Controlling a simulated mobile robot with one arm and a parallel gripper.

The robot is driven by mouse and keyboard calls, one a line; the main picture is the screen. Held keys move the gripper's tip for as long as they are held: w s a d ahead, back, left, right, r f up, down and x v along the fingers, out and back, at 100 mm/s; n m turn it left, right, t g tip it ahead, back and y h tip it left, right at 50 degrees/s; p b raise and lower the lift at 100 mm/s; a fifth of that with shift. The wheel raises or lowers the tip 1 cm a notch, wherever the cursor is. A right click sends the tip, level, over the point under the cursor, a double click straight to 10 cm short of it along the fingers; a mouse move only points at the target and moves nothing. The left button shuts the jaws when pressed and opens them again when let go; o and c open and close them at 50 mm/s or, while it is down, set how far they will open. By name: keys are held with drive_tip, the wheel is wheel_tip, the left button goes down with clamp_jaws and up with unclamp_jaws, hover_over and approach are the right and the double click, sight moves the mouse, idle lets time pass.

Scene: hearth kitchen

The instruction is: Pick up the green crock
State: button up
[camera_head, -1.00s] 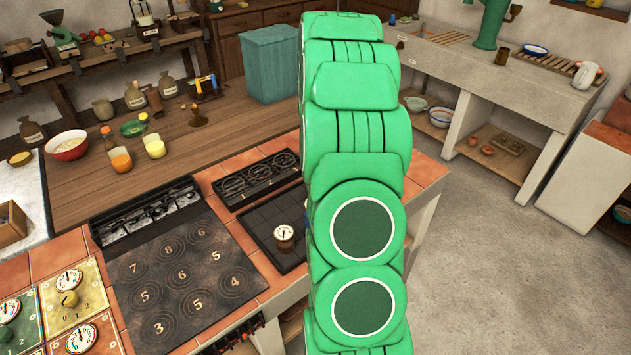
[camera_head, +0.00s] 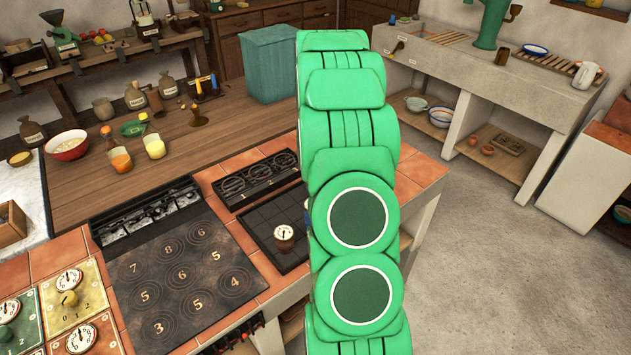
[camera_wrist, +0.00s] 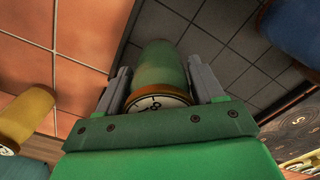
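A green crock (camera_wrist: 160,66) shows in the wrist view, with a brown rim and a pale numbered dial at its near end. My gripper's two grey fingers (camera_wrist: 160,84) stand on either side of it. They look open, with little clearance, and I see no clear contact. In the head view my green arm hides the gripper and the green crock.
A yellow crock (camera_wrist: 27,112) is left and a blue one (camera_wrist: 292,35) upper right in the wrist view. A small dial-topped pot (camera_head: 284,233) stands on the dark grid beside the arm. The hotplate (camera_head: 185,275) is left of it.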

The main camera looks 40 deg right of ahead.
drive_tip(key=c, duration=1)
drive_tip(key=shift+r, duration=0.5)
wheel_tip(320, 180, up, 2)
drive_tip(key=shift+r, duration=0.1)
drive_tip(key=shift+s+a+r, duration=1.2)
drive_tip(key=shift+s+r, duration=0.45)
drive_tip(key=shift+s, duration=0.35)
drive_tip(key=shift+s+a+r, duration=1.25)
drive_tip(key=shift+s+r, duration=0.4)
drive_tip(key=shift+s, duration=0.3)
drive_tip(key=shift+s+a+r, duration=1.2)
drive_tip(key=shift+s+r, duration=0.45)
drive_tip(key=shift+s, duration=0.35)
